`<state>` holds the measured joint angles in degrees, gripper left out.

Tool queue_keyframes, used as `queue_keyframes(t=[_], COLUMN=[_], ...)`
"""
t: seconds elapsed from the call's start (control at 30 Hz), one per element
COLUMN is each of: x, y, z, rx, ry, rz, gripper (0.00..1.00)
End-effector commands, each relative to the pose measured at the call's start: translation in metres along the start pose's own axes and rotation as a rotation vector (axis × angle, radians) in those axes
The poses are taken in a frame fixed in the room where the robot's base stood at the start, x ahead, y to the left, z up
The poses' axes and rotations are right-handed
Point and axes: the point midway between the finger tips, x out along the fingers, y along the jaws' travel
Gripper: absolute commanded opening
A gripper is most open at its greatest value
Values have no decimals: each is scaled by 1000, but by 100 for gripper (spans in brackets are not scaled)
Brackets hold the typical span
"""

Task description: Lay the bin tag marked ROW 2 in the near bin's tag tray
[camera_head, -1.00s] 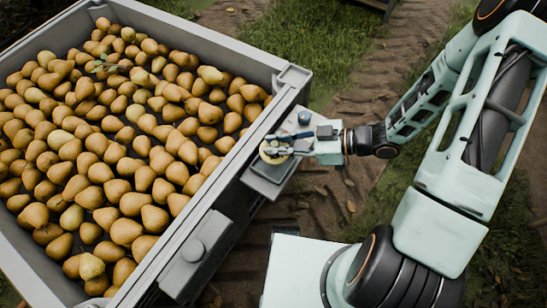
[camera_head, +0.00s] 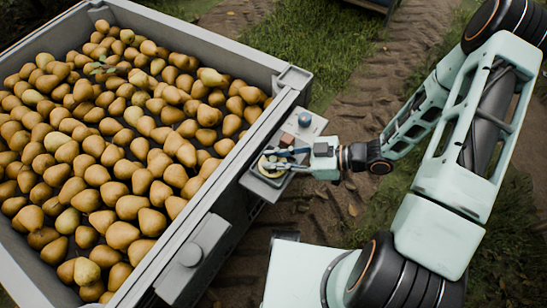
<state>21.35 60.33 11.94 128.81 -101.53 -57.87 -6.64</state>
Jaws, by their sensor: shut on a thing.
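My gripper (camera_head: 272,163) is over the small grey shelf on the right side of the near bin (camera_head: 215,45). Its fingers are shut on a small round pale-yellow piece (camera_head: 266,172), seemingly the bin tag; no marking on it can be read at this size. The near part of the shelf, seemingly the tag tray (camera_head: 264,188), lies right under the gripper and is partly covered by it. Whether the piece touches the tray surface, I cannot tell.
The bin is full of pears (camera_head: 120,150). A blue-grey round knob (camera_head: 305,118) and a brown block (camera_head: 288,139) sit at the shelf's far end. A grey box (camera_head: 192,254) is on the bin's side nearer me. Grass and a rutted track lie right of the bin.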

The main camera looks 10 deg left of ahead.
Motion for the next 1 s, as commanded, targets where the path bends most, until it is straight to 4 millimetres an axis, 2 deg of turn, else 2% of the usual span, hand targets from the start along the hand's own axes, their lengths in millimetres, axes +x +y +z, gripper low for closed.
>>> queue_keyframes(t=[0.03, 0.07, 0.1, 0.37, 0.5, 0.57, 0.8, 1.0], x=[1, 0, 0, 0, -3, -12, -64, -102], y=[0, 0, 0, 0, 0, 1, 1, 1], z=[3, 1, 1, 1, -8, -7, -7, -7], rx=[0, 0, 0, 0, -1, -1, -1, -1], ry=[0, 0, 0, 0, 0, -2, -3, -2], rz=[0, 0, 0, 0, 0, 3, 4, 3], gripper=[0, 20, 24, 24, 24, 24, 24, 24])
